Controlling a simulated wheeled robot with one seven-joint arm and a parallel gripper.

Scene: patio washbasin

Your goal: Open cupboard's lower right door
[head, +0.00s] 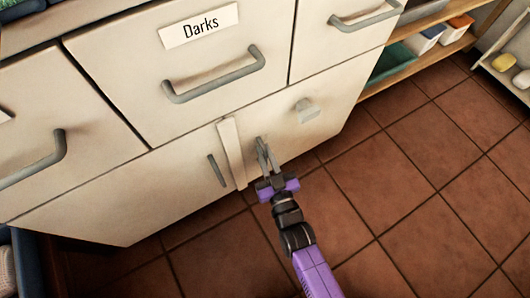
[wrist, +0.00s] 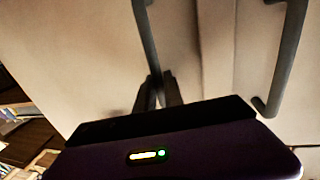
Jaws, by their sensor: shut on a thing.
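The cream cupboard's lower right door (head: 325,128) is in the middle of the head view. It looks shut or nearly shut; I cannot tell if it is slightly ajar. My gripper (head: 261,150) is at its left part, shut on the door's grey bar handle (wrist: 147,38). In the head view the fingers mostly hide this handle. In the wrist view the fingertips (wrist: 160,85) close around the lower end of the handle. The lower left door (head: 130,195) has its own grey handle (head: 216,170), which also shows at the right of the wrist view (wrist: 286,60).
A grey knob (head: 307,110) sticks out from the lower right door. A pale vertical strip (head: 232,152) runs between the doors. Above are drawers, one labelled "Darks" (head: 200,26). Shelves with boxes (head: 425,38) stand at the right. The tiled floor (head: 410,165) in front is clear.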

